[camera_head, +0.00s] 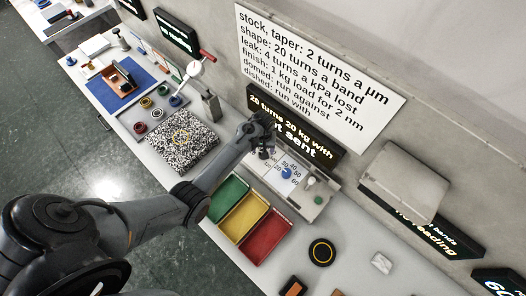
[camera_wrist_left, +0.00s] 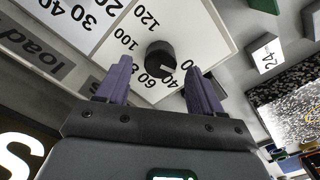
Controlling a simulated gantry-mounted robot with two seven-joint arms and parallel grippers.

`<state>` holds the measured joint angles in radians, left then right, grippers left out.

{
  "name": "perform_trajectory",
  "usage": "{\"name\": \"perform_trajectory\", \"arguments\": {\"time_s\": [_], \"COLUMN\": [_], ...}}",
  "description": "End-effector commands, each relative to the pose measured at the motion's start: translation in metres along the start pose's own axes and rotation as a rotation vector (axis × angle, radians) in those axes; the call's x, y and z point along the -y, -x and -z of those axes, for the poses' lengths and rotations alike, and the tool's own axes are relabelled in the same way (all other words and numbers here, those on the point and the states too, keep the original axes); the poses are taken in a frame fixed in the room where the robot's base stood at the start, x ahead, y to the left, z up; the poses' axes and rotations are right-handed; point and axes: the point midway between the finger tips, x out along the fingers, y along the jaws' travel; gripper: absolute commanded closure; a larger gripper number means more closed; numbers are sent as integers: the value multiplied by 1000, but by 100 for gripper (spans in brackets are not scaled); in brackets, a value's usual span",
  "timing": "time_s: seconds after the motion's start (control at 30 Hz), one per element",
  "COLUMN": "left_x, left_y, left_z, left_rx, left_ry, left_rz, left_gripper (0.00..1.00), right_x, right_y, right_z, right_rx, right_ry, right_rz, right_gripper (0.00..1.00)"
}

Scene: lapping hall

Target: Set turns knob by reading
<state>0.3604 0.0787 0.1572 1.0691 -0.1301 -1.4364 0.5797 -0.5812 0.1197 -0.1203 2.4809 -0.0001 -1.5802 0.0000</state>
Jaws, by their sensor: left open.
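A black turns knob (camera_wrist_left: 160,56) with a pale pointer mark sits on a white dial plate (camera_wrist_left: 112,44) marked 40 to 120 in the left wrist view. The pointer is on the lower right side, near the 60 and 40 marks; its exact reading is hard to tell. My left gripper (camera_wrist_left: 158,66) is open, its purple fingers on either side of the knob and apart from it. In the head view my left gripper (camera_head: 265,150) hides this knob. A blue knob (camera_head: 287,173) sits on the neighbouring dial marked 20 to 60. My right gripper is not in view.
Green, yellow and red trays (camera_head: 262,236) stand in front of the panel. A speckled plate (camera_head: 183,140) lies left of my forearm. A black ring (camera_head: 322,252) lies right.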

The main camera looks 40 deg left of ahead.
Motion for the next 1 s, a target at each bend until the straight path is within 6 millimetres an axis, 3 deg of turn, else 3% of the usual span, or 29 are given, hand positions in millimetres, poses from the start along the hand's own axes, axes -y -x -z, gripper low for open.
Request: {"name": "perform_trajectory", "arguments": {"time_s": [0.2,0.6,0.9,1.0], "left_x": [0,0,0,0], "left_y": [-21,-25,-25,-25], "left_z": [0,0,0,0], "left_rx": [0,-1,-1,-1], "left_ry": [-1,-1,-1,-1], "left_rz": [1,0,1,1], "left_gripper": [33,33,79,89], "right_x": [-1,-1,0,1], "right_y": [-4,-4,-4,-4], "right_z": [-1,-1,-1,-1], "right_rx": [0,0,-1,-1], "right_ry": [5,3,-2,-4], "right_rz": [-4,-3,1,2], "right_gripper": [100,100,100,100]}}
